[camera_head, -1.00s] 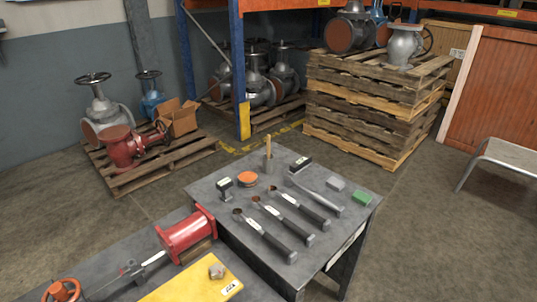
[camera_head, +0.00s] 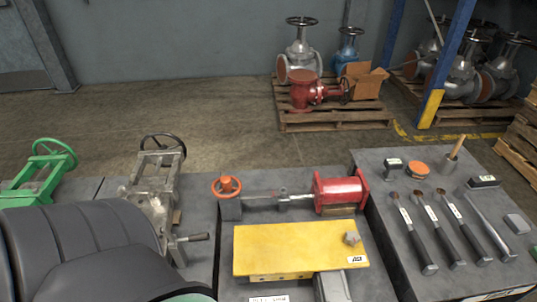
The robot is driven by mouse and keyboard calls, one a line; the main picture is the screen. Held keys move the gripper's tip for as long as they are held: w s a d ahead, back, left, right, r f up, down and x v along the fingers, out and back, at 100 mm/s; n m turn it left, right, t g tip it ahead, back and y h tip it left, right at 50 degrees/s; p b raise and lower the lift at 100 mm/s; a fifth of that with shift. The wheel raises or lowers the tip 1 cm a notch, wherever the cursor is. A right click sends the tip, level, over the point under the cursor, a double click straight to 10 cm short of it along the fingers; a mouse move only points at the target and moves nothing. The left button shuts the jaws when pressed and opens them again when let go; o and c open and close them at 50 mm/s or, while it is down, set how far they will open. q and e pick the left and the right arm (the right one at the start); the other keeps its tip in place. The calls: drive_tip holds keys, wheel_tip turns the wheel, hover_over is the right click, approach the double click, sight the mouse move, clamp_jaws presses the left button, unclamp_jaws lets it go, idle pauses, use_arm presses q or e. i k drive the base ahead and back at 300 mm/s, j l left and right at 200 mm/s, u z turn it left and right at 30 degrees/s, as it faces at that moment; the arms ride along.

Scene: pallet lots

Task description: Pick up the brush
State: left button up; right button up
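On the dark tabletop at the right lie several long tools with dark handles. Three lie side by side with white labels and brown tips: a left one (camera_head: 413,234), a middle one (camera_head: 438,228) and a right one (camera_head: 464,230). They look like brushes, but they are too small to be sure. A tool with an upright wooden handle (camera_head: 456,148) stands behind them; I cannot tell whether it is a brush. Neither of my grippers is in view. Nothing is seen touching these tools.
A green handwheel (camera_head: 55,158) stands at the left. A dark padded shape covers the lower left. Behind, valves stand on a pallet (camera_head: 335,121); open floor lies left of it.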

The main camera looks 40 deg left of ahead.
sight(459, 142)
drive_tip(key=i+l+u, duration=0.15)
drive_tip(key=l+u, duration=0.25)
drive_tip(key=l, duration=0.2)
drive_tip(key=l+u, duration=0.35)
drive_tip(key=l, duration=0.25)
drive_tip(key=l+u, duration=0.4)
drive_tip(key=l, duration=0.3)
